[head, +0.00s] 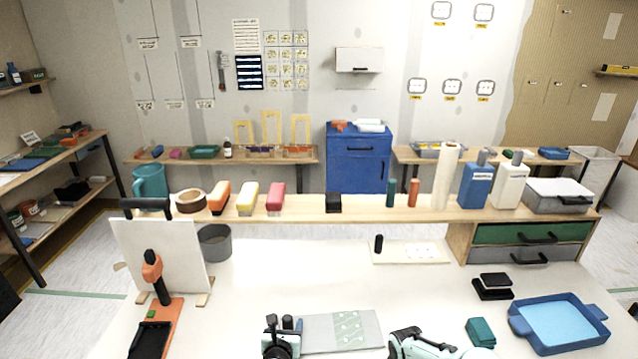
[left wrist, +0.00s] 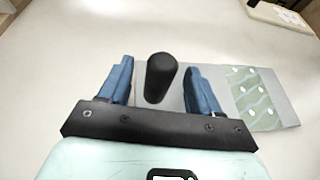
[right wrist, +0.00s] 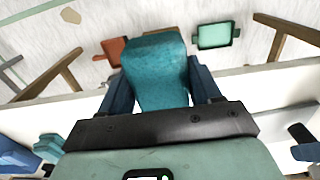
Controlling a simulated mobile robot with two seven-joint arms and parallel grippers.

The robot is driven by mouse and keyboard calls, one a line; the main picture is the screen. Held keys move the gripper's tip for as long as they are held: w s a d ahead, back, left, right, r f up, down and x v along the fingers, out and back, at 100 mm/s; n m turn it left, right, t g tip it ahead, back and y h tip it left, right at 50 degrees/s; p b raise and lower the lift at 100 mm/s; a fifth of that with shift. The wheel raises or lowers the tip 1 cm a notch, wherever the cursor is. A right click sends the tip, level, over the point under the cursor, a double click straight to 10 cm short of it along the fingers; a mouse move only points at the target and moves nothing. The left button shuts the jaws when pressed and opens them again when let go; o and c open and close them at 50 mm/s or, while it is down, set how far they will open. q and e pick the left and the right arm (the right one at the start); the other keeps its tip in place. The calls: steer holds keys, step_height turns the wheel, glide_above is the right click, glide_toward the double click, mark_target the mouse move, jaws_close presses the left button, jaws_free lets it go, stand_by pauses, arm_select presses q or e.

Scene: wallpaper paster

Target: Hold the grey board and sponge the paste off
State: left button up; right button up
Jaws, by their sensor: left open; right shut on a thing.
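The grey board (head: 309,333) lies flat on the white table, with a pale green patterned paste patch (head: 347,327) on its right part. The board (left wrist: 215,84) and patch (left wrist: 262,102) also show in the left wrist view. A black upright handle (left wrist: 160,78) stands at the board's left end. My left gripper (head: 282,335) is open, with its blue fingers (left wrist: 159,88) on either side of the handle, apart from it. My right gripper (right wrist: 150,85) is shut on a teal sponge (right wrist: 155,65). In the head view, the right arm (head: 420,345) is right of the board and the sponge is hidden.
A small dark teal block (head: 481,332) and a blue tray (head: 558,322) stand right of my right arm. Black blocks (head: 493,287) lie behind them. An upright white panel (head: 160,240) stands at left. The table's middle is clear.

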arm_select(q)
steer(key=shift+w+f, duration=0.1)
arm_select(e)
steer(key=shift+f, duration=0.1)
arm_select(q)
steer(key=shift+w+f+b, duration=0.25)
steer(key=shift+w+b, duration=0.15)
steer(key=shift+w, duration=0.3)
arm_select(e)
steer(key=shift+s+f, duration=0.15)
steer(key=shift+f, duration=0.25)
arm_select(q)
jaws_close()
arm_select(e)
steer(key=shift+s+f, duration=0.1)
steer(key=shift+f, duration=0.1)
stand_by(0.4)
